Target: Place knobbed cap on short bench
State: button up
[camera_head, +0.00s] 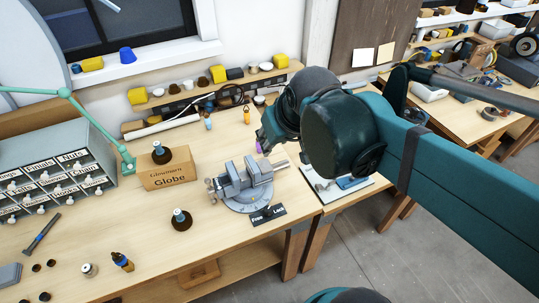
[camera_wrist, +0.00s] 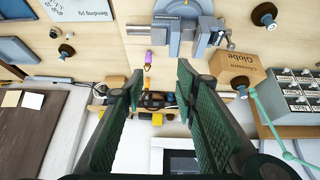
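My gripper (camera_wrist: 158,86) is open, with nothing between its fingers. In the head view it (camera_head: 268,134) is partly hidden by my arm, above the bench behind the vise. The short bench (camera_wrist: 105,60) is at left in the wrist view, across a seam from the long bench. A dark, round knobbed cap (camera_wrist: 66,50) sits on it, apart from my gripper; my arm hides this cap in the head view. Similar dark pieces with pale-topped knobs stand on the Globe box (camera_head: 161,153) and on the long bench (camera_head: 181,220).
A grey vise (camera_head: 243,186) stands near the long bench's right end, with a purple-handled item (camera_wrist: 148,60) nearby. The short bench also bears a bending jig sheet (camera_wrist: 82,9) and blue-grey flat items (camera_wrist: 14,50). A back shelf (camera_head: 220,88) holds several small things.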

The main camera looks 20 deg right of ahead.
jog(key=shift+t, duration=0.4)
jog(key=shift+s+a+f, duration=0.4)
jog(key=shift+s+a, duration=0.05)
jog(key=shift+s, duration=0.25)
jog(key=shift+s+a+f, duration=0.35)
jog(key=shift+s+a, duration=0.1)
jog(key=shift+s, duration=0.3)
jog(key=shift+s+a+f, duration=0.4)
jog(key=shift+s+a, duration=0.05)
jog(key=shift+s, duration=0.25)
